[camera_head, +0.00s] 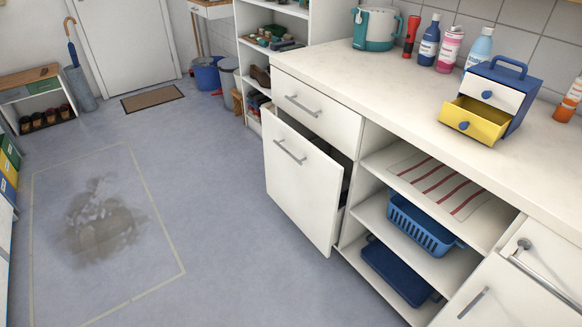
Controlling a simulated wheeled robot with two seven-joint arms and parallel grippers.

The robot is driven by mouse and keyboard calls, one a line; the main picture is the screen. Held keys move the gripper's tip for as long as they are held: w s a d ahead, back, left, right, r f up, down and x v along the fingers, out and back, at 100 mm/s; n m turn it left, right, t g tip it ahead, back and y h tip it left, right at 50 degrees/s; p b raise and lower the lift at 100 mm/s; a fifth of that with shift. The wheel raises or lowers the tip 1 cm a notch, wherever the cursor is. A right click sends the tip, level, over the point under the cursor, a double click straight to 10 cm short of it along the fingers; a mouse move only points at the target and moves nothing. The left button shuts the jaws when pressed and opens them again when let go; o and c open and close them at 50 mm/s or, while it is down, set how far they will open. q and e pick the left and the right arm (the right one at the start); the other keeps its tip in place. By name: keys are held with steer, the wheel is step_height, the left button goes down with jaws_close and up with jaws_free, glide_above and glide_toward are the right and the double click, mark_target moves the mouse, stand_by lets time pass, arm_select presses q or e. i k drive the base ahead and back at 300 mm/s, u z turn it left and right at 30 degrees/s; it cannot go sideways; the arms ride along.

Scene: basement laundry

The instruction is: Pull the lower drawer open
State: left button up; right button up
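The white counter cabinet has an upper drawer (312,110) with a bar handle, and it looks shut. Below it, the tall lower drawer (298,185) stands partly out from the cabinet, with a dark gap along its top and right side. Its bar handle (290,151) is near the top of the front. On the countertop, a small blue chest (517,122) has a white upper drawer (492,93) and a yellow lower drawer (474,120) that sticks out. Neither of my grippers is in view.
Open shelves right of the drawer hold a striped cloth (436,186), a blue basket (419,226) and a dark blue lidded bin (399,270). The floor (225,225) before the drawer is clear.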

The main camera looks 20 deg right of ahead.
mark_target(306, 179)
steer(key=u, duration=1.15)
steer(key=i, duration=1.7)
steer(key=z, duration=1.05)
steer(key=i, duration=0.65)
steer(key=z, duration=0.75)
